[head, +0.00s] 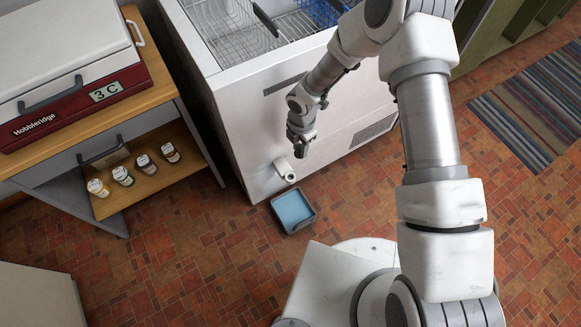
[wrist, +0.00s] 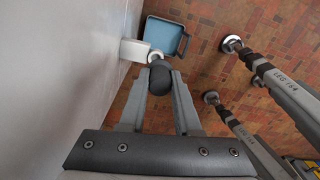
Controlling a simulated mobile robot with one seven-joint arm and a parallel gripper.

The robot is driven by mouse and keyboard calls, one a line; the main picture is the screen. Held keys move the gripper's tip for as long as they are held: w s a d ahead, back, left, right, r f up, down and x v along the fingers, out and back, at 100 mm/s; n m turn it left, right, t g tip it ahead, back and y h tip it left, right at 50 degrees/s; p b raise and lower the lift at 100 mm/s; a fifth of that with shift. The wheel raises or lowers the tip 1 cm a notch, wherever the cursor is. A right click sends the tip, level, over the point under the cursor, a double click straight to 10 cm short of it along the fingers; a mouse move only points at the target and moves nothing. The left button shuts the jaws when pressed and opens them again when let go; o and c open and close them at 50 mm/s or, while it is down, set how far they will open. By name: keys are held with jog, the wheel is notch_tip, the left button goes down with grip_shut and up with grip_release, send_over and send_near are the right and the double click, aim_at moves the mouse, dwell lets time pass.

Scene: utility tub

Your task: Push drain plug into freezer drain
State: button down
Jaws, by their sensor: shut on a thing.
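The freezer (head: 262,118) is a white chest with its top open. Its white drain spout (head: 287,172) sticks out low on the front, and also shows in the wrist view (wrist: 134,50). My gripper (head: 300,149) hangs just above and to the right of the spout in the head view. In the wrist view my gripper (wrist: 160,88) is shut on a dark rounded drain plug (wrist: 160,76). The plug appears close to the spout's round end, but I cannot tell whether they touch. The plug cannot be made out in the head view.
A shallow tray with a blue inside (head: 313,217) lies on the floor below the spout. Two poles with round feet (wrist: 232,43) show at right in the wrist view.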

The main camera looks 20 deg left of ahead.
jog(key=shift+s+a+f+n+b, duration=0.4)
jog(key=shift+f+b, duration=0.5)
jog(key=shift+f, duration=0.95)
jog(key=shift+s+a+f+n+b, duration=0.5)
jog(key=shift+f+b, duration=0.4)
jog(key=shift+f, duration=0.95)
jog(key=shift+s+a+f+n+b, duration=0.25)
jog(key=shift+f+n+b, duration=0.45)
jog(key=shift+f, duration=1.15)
jog(key=shift+f+b, duration=1.25)
jog(key=shift+b, duration=0.1)
jog(key=c, duration=0.5)
grip_release()
jog(key=shift+c, duration=0.2)
jog(key=shift+r, duration=0.15)
notch_tip(320, 180, up, 17)
jog(key=p, duration=0.6)
jog(key=shift+r, duration=0.1)
